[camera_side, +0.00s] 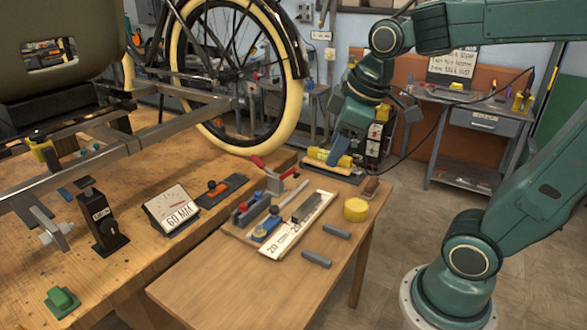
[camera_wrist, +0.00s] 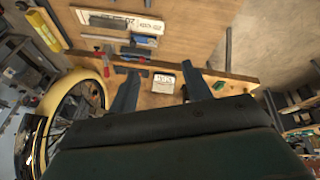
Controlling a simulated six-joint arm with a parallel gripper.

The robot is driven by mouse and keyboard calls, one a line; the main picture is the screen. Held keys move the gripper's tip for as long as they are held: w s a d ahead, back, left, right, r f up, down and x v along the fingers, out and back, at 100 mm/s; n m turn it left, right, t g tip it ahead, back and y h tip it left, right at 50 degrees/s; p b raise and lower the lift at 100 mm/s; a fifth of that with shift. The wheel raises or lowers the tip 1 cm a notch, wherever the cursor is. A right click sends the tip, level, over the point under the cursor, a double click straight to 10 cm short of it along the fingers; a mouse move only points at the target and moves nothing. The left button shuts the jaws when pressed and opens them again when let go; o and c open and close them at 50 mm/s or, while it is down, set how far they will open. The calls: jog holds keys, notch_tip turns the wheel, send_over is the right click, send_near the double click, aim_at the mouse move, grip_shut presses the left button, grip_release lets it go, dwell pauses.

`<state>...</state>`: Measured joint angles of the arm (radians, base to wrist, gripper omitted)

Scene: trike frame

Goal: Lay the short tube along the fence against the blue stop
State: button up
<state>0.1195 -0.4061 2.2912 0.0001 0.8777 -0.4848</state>
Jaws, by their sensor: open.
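Two short grey tubes lie loose on the small table's right side, one nearer the back (camera_side: 337,231) and one nearer the front (camera_side: 316,259); I cannot tell which is shorter. The blue stop (camera_side: 265,229) sits at the near end of the fixture beside the white scale strip (camera_side: 287,238); it also shows in the wrist view (camera_wrist: 146,40). My gripper (camera_side: 340,150) is above the table's far end, apart from both tubes. In the wrist view its fingers (camera_wrist: 160,68) are spread and empty.
A red-handled clamp (camera_side: 270,175) rises at the fixture's back. A yellow roll (camera_side: 356,209) stands near the tubes. A tray with a yellow object (camera_side: 330,160) is below my gripper. A display (camera_side: 171,211) stands on the large bench. The small table's front (camera_side: 235,290) is clear.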

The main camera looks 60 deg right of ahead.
jog(key=s+a+m+t, duration=0.1)
jog(key=s+a+m, duration=0.2)
jog(key=s, duration=0.5)
jog(key=shift+s+f+m+y, duration=0.15)
jog(key=shift+f+m+y, duration=0.15)
jog(key=shift+f+m, duration=0.25)
jog(key=shift+r, duration=0.1)
